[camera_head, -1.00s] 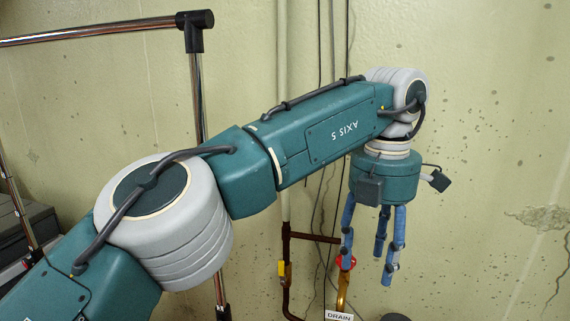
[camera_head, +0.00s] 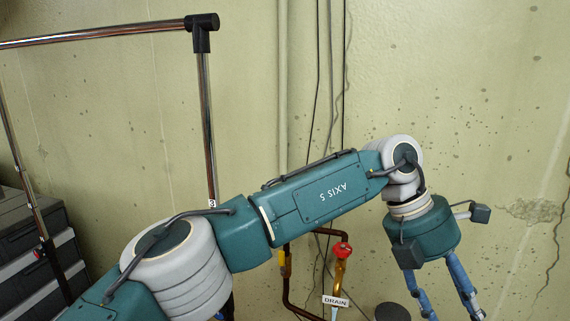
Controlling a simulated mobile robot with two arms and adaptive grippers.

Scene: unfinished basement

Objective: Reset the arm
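My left arm, teal and grey and marked "AXIS 5", reaches in from the lower left across the head view. Its wrist bends down at the right. My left gripper (camera_head: 448,306) hangs from it with blue fingers spread apart and nothing seen between them. The fingers point down and slightly right, and their ends are at or past the bottom edge. My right gripper is not in view.
A chrome rack (camera_head: 206,110) with a black corner stands at the left, beside grey drawers (camera_head: 40,245). Copper pipes with a red valve (camera_head: 342,250) and a DRAIN sign (camera_head: 335,301) are behind the arm. The concrete wall (camera_head: 480,90) is bare at upper right.

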